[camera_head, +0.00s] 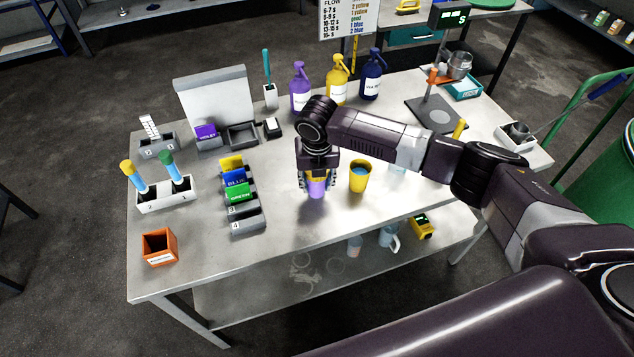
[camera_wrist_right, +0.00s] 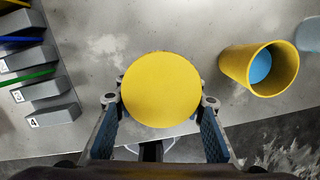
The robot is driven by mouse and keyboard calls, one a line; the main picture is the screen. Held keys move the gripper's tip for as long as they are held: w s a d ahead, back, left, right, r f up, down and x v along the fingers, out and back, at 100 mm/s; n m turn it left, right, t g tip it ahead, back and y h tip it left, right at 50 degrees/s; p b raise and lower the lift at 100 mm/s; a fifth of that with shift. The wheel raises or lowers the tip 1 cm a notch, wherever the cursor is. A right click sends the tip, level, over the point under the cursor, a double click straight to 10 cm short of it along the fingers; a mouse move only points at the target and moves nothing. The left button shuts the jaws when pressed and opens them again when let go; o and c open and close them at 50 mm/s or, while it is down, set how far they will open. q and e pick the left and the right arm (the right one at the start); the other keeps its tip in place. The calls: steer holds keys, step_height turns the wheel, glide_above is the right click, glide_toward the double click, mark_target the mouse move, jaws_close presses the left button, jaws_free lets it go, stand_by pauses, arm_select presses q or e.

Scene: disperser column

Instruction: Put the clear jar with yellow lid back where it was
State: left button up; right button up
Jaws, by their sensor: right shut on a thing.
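My right gripper (camera_head: 317,186) is over the middle of the metal table (camera_head: 290,245), pointing down. It is shut on the jar with the yellow lid. In the wrist view the round yellow lid (camera_wrist_right: 161,89) sits between the two fingers (camera_wrist_right: 158,131). I cannot tell whether the jar touches the tabletop. My left gripper is not in view.
A yellow cup (camera_head: 360,176) with blue inside stands close to the right of the jar. A row of grey numbered slots (camera_head: 247,222) with coloured cards is to the left. Purple (camera_head: 300,92), yellow and blue bottles stand behind. The front middle of the table is clear.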

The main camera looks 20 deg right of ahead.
steer(key=shift+f, duration=0.5)
steer(key=o, duration=1.3)
